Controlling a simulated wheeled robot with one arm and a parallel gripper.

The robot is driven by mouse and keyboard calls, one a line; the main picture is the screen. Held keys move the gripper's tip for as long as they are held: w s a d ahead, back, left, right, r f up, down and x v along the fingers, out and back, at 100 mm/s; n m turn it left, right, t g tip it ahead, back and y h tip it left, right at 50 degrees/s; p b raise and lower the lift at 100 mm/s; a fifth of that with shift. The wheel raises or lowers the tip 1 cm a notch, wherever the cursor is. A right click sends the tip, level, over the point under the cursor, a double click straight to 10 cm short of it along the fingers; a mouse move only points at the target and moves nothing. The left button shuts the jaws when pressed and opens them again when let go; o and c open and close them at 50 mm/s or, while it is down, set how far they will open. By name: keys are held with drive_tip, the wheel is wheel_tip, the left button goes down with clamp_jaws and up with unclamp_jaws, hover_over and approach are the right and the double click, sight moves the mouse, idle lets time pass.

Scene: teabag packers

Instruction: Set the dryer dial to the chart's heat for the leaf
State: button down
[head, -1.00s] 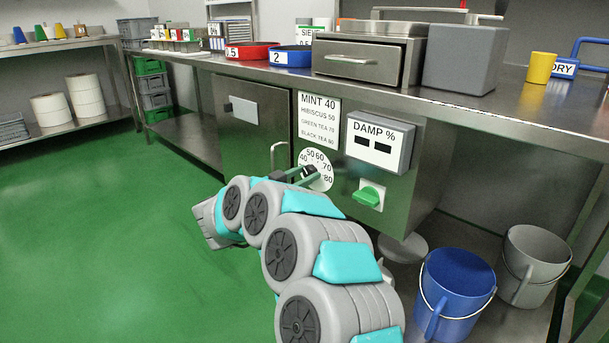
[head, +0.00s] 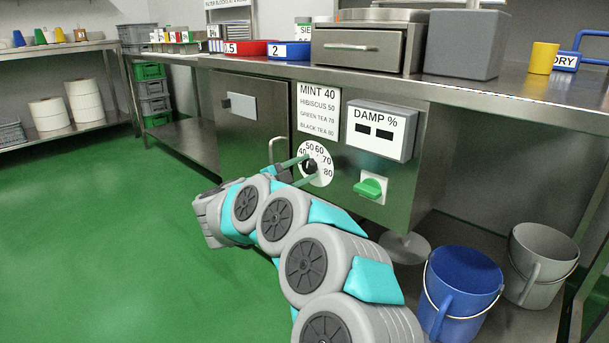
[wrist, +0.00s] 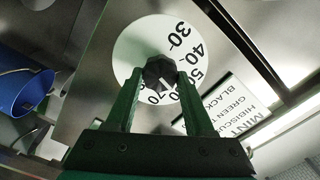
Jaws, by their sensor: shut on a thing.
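My gripper (head: 302,170) is shut on this knob, with one green finger on each side. In the wrist view, the knob (wrist: 160,72) is between the fingertips (wrist: 160,85). A pale mark shows on the knob's face, but I cannot tell exactly which number it meets. The chart (head: 318,110) above lists MINT 40 in large letters and HIBISCUS 50, GREEN TEA and BLACK TEA in smaller print.
A DAMP % box (head: 381,131) is right of the chart, with a green switch (head: 370,187) below it. Blue (head: 460,290) and grey (head: 541,265) buckets stand at right. Green floor is clear at left.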

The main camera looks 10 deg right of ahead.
drive_tip(key=m, duration=0.3)
drive_tip(key=shift+f+m, duration=0.1)
drive_tip(key=shift+m, duration=0.3)
drive_tip(key=m, duration=0.5)
drive_tip(key=shift+f+b, duration=0.1)
drive_tip(key=shift+b, duration=0.25)
drive_tip(key=shift+m, duration=0.3)
drive_tip(key=shift+c, duration=1.4)
unclamp_jaws()
drive_tip(key=v, duration=0.8)
drive_tip(key=shift+p, duration=0.45)
